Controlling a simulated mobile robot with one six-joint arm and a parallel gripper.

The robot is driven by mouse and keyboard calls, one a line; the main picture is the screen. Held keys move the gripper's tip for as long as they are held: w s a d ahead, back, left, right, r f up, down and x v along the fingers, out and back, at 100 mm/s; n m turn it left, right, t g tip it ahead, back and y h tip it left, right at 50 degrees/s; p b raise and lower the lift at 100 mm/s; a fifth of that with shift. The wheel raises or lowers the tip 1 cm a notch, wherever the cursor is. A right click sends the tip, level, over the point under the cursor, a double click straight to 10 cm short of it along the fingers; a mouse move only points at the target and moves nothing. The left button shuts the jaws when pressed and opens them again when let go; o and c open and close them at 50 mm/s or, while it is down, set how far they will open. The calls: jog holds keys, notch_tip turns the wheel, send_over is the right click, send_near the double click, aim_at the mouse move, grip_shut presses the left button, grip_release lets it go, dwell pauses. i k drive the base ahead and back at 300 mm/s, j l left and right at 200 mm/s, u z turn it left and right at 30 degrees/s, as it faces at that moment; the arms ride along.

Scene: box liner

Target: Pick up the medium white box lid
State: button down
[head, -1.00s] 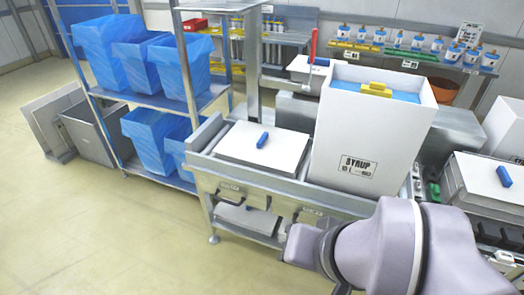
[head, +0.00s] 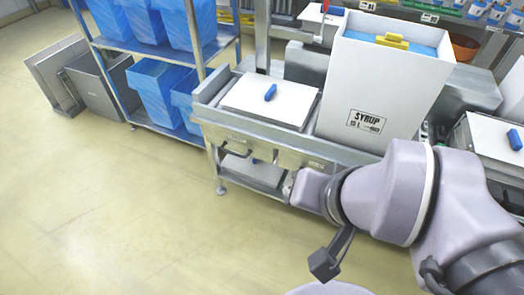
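A flat white lid with a blue handle (head: 247,101) lies on the metal bench, left of the tall white syrup box. A second white lid with a blue handle (head: 489,142) lies on a container at the right edge. I cannot tell from size alone which one is the medium lid. My arm reaches in from the lower right, in front of the bench. A dark block at its end, seemingly my gripper (head: 324,265), hangs over the floor, apart from both lids. Its fingers cannot be made out, and nothing is seen held in it.
The tall white syrup box (head: 380,90) holds blue liner and a yellow-handled piece on top. A rack (head: 150,50) with blue-lined bins stands left of the metal bench (head: 262,135). Grey panels (head: 62,75) lean farther left. The floor (head: 130,220) in front is clear.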

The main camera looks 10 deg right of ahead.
aim_at(276, 102)
jog(key=i+z, duration=0.25)
jog(key=i, duration=0.3)
jog(key=i+j+z, duration=0.25)
jog(key=i, duration=0.3)
jog(key=i+j+z, duration=0.1)
jog(key=i+z, duration=0.15)
jog(key=i, duration=0.3)
